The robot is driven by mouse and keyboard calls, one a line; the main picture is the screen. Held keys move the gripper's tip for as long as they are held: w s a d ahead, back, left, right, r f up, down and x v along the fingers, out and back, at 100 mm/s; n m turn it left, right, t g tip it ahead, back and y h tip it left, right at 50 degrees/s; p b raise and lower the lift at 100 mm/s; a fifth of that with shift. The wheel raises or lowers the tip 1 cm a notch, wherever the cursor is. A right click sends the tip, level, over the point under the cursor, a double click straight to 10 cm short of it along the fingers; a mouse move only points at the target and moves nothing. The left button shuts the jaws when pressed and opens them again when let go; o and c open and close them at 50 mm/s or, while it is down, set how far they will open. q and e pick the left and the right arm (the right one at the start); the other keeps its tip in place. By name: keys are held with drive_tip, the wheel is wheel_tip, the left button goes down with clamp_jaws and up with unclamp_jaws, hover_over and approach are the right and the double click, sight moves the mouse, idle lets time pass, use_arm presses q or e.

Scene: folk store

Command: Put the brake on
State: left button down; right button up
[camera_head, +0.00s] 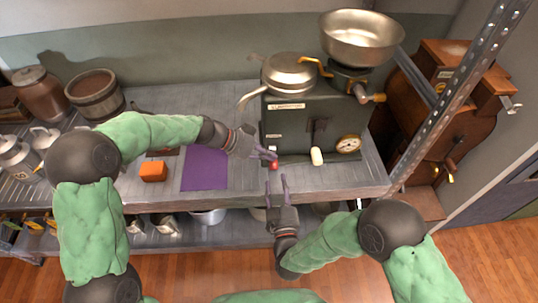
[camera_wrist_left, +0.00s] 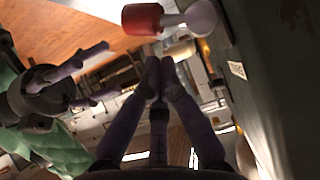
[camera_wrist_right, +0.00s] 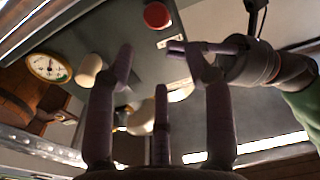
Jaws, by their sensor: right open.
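A red knob (camera_head: 273,164) sits low on the front of a dark green machine (camera_head: 290,128), near its left edge. In the left wrist view the red knob (camera_wrist_left: 142,19) is on a pale stem, close to a small white label (camera_wrist_left: 237,70). My left gripper (camera_head: 272,153) is just above and beside the knob; its fingertips (camera_wrist_left: 160,62) are together, with nothing seen between them. In the right wrist view the knob (camera_wrist_right: 157,15) is beyond my fingers. My right gripper (camera_head: 277,181) is open and empty below the knob, in front of the shelf edge.
The machine has a white-handled lever (camera_head: 316,156) and a round gauge (camera_head: 348,144) to the right of the knob. A metal pan (camera_head: 361,38) stands above it. A purple mat (camera_head: 205,169) and an orange block (camera_head: 153,171) lie on the counter to the left. A metal upright (camera_head: 455,90) stands at right.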

drive_tip(key=d+f+g, duration=0.1)
drive_tip(key=d+g, duration=0.1)
drive_tip(key=d, duration=0.1)
drive_tip(key=s+d+f+m+g, duration=0.1)
drive_tip(key=d+f+g, duration=0.1)
drive_tip(key=d, duration=0.1)
drive_tip(key=s+d+f+m+g+h, duration=0.1)
drive_tip(key=d+f+g, duration=0.1)
drive_tip(key=d+g, duration=0.1)
drive_tip(key=shift+s+d+f, duration=0.2)
drive_tip(key=shift+s+d, duration=0.05)
drive_tip(key=shift+d, duration=0.25)
use_arm(q)
drive_tip(key=shift+s, duration=0.1)
use_arm(e)
drive_tip(key=s+a+f+m+g+y, duration=0.1)
drive_tip(key=s+f+g, duration=0.4)
drive_tip(key=f, duration=0.5)
drive_tip(key=s+a+f+m+g+y, duration=0.1)
drive_tip(key=s+a+f+g+y, duration=0.2)
drive_tip(key=s+a+f+g, duration=0.3)
wheel_tip(320, 180, down, 5)
drive_tip(key=shift+s+r+y, duration=0.2)
drive_tip(key=shift+s+y, duration=0.1)
drive_tip(key=shift+s, duration=0.65)
use_arm(q)
drive_tip(key=shift+f, duration=0.1)
drive_tip(key=v, duration=1.2)
